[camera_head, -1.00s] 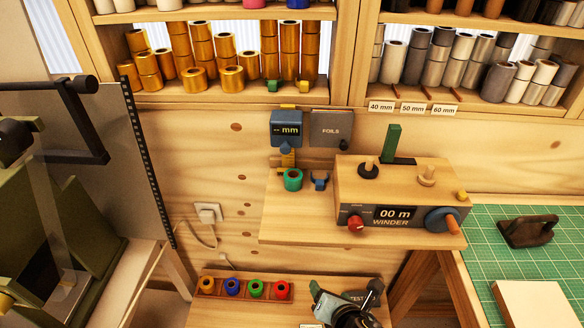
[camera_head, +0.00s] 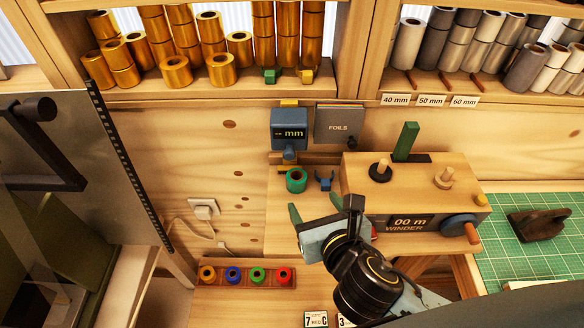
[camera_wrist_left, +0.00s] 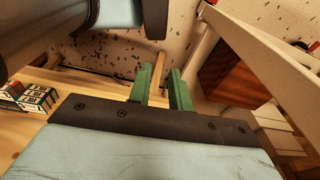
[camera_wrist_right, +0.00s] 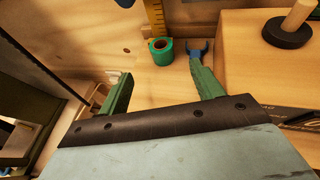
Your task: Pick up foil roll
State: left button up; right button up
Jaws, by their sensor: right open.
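A small green roll (camera_head: 296,181) stands on the wooden ledge below the blue mm gauge. It also shows in the right wrist view (camera_wrist_right: 161,52), beyond the gap between my right gripper's fingers. My right gripper (camera_wrist_right: 160,85) is open and empty, with its green fingers wide apart. In the head view it is in front of the ledge, below the roll and a little to its right, apart from it. My left gripper (camera_wrist_left: 162,82) shows only in its wrist view. Its fingers are a narrow gap apart, with nothing seen between them. Many gold foil rolls (camera_head: 222,69) stand on the shelf.
A blue forked holder (camera_head: 325,181) is right of the roll, and the winder box (camera_head: 420,187) stands further right. The mm gauge (camera_head: 289,130) is behind. A rack of coloured rings (camera_head: 246,275) lies below. Grey rolls (camera_head: 407,43) fill the right shelf.

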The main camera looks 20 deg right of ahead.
send_near(295, 174)
jog(key=shift+x, duration=0.85)
jog(key=shift+w+f, duration=0.1)
jog(key=shift+w, duration=0.05)
jog(key=x, duration=0.4)
jog(key=shift+w+f, duration=0.1)
jog(key=shift+w, duration=0.05)
jog(key=shift+w+f, duration=0.15)
jog(key=shift+w, duration=0.15)
jog(key=shift+c, duration=1.1)
jog(key=c, duration=1)
pick_arm(q)
jog(key=s, duration=0.3)
jog(key=shift+s, duration=0.1)
pick_arm(e)
jog(key=shift+o, duration=0.2)
pick_arm(q)
jog(key=shift+r, duration=0.1)
